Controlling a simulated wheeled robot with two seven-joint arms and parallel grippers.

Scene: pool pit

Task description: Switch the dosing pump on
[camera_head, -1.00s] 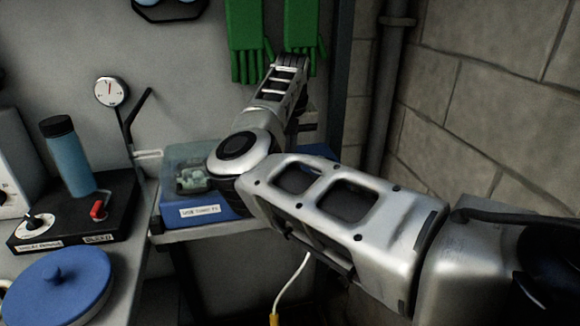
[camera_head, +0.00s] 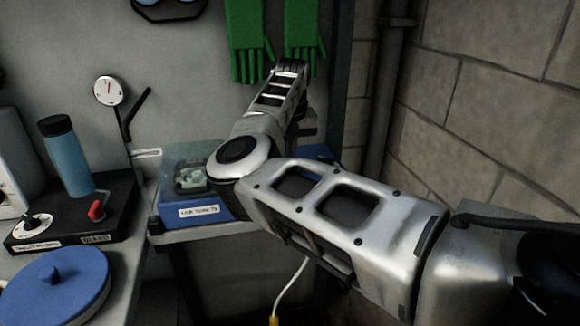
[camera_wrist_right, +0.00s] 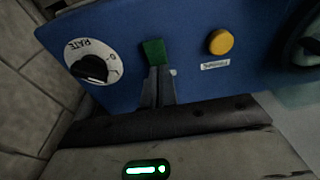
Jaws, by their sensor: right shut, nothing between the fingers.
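The blue dosing pump (camera_head: 222,211) sits on a shelf in the head view, with a clear cover at its left end and a white label; my right arm hides much of it. In the right wrist view its blue panel (camera_wrist_right: 205,80) carries a RATE dial (camera_wrist_right: 92,66), a green switch (camera_wrist_right: 154,52) and a yellow button (camera_wrist_right: 221,41) above a small label. My right gripper (camera_wrist_right: 157,73) is shut and empty, its fingertips at the lower edge of the green switch. Whether they touch it I cannot tell. My left gripper is out of view.
At left, a black base (camera_head: 115,215) with a dial and red lever carries a blue bottle (camera_head: 67,157). A blue lid (camera_head: 55,287) lies in front. Green gloves (camera_head: 245,40) hang behind my arm. A block wall (camera_head: 480,110) closes the right side.

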